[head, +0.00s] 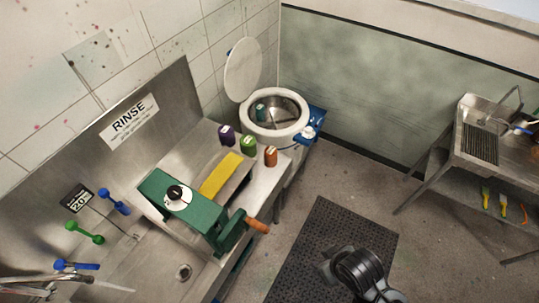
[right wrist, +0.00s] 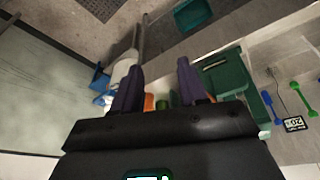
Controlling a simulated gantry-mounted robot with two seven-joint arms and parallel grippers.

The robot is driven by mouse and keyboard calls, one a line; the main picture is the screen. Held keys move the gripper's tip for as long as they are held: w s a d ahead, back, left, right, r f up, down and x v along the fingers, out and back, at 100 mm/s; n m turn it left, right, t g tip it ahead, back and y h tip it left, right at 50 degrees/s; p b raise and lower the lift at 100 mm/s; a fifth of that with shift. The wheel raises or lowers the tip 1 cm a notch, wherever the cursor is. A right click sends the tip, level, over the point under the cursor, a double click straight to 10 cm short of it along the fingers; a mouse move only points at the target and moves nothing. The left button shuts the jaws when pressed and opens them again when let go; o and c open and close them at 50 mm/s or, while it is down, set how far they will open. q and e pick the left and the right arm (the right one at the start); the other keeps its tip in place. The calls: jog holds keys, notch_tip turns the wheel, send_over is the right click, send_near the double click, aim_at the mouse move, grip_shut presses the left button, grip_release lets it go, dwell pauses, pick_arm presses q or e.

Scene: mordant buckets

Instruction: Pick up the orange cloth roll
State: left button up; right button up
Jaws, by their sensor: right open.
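The orange cloth roll (head: 270,157) stands upright at the right end of the steel counter in the head view. It is the nearest of a short row, beside a green roll (head: 248,146) and a purple roll (head: 227,135). In the right wrist view, my right gripper (right wrist: 158,70) is open, with nothing held. The orange roll (right wrist: 149,102) shows small between its dark fingers, apart from them, beside the green roll (right wrist: 163,105). Its lower part is hidden by the gripper body.
A green wringer (head: 180,200) with a wooden handle (head: 257,226) and yellow cloth (head: 222,175) stands left of the rolls. A round drum (head: 305,120) with its lid up is behind them. The floor holds a dark mat (head: 320,250); a steel sink table (head: 470,145) stands right.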

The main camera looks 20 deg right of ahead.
jog(key=shift+o, duration=0.3)
jog(key=o, duration=0.9)
jog(key=shift+d, duration=0.1)
jog(key=shift+r, duration=0.1)
